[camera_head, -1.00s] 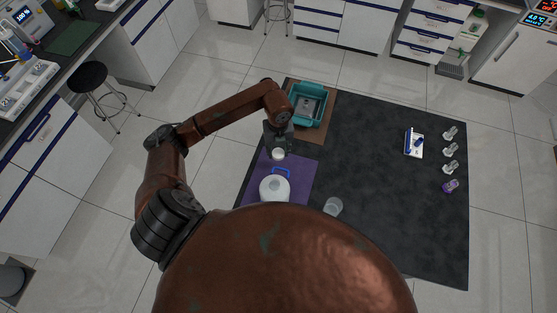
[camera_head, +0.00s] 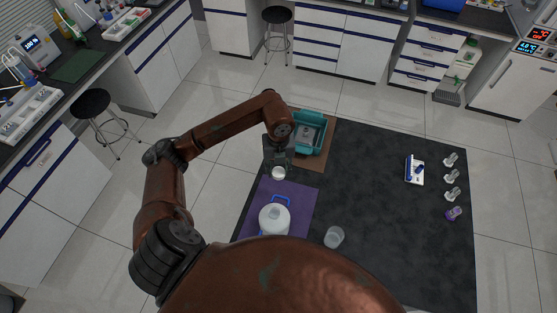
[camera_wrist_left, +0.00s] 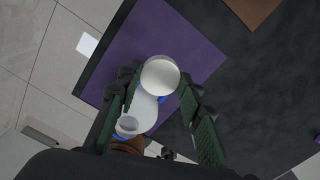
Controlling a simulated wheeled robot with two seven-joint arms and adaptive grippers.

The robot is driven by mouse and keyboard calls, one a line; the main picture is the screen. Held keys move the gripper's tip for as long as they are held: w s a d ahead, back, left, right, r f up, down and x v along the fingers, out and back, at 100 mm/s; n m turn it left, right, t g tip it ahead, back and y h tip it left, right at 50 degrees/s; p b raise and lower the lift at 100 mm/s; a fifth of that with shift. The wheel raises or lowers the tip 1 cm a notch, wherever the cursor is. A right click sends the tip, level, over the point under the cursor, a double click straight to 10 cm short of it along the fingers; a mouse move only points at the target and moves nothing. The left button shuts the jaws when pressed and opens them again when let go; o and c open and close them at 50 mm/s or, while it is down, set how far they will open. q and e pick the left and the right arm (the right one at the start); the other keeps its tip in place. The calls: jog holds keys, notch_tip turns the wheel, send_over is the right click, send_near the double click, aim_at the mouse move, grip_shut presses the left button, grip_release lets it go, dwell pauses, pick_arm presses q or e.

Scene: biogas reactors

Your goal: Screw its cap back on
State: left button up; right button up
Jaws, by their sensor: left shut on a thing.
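My left gripper (camera_head: 277,163) is shut on a round white cap (camera_head: 278,173), held beyond the bottle in the head view. In the left wrist view the cap (camera_wrist_left: 160,76) sits between the two dark green fingers. The white bottle (camera_head: 274,220) with a blue handle (camera_head: 281,200) stands on the purple mat (camera_head: 296,196). In the left wrist view the bottle (camera_wrist_left: 144,108) shows partly behind the cap, with its open mouth (camera_wrist_left: 127,125) towards the left finger. The cap is apart from the mouth. My right gripper is not in view.
A teal tray (camera_head: 322,123) stands on a brown mat beyond the gripper. A clear beaker (camera_head: 334,237) is right of the bottle. A white-and-blue item (camera_head: 414,170) and several small vessels (camera_head: 452,177) stand farther right. The dark surface (camera_head: 375,205) between is clear.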

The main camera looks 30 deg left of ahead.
pick_arm(q)
jog(key=m, duration=0.3)
jog(key=d+m+b, duration=0.1)
jog(key=m, duration=0.2)
jog(key=shift+d+f, duration=0.1)
jog(key=shift+f, duration=0.1)
jog(key=m, duration=0.2)
jog(key=d+m+b, duration=0.1)
jog(key=m, duration=0.2)
jog(key=shift+f, duration=0.15)
jog(key=d+m+b, duration=0.1)
jog(key=m, duration=0.9)
jog(key=s+d+f+m+b, duration=0.1)
jog(key=m+b, duration=0.1)
jog(key=m, duration=0.9)
jog(key=d+f+m+b, duration=0.1)
jog(key=d+m, duration=0.1)
jog(key=m, duration=0.9)
jog(key=shift+s+b, duration=0.35)
jog(key=shift+s, duration=0.05)
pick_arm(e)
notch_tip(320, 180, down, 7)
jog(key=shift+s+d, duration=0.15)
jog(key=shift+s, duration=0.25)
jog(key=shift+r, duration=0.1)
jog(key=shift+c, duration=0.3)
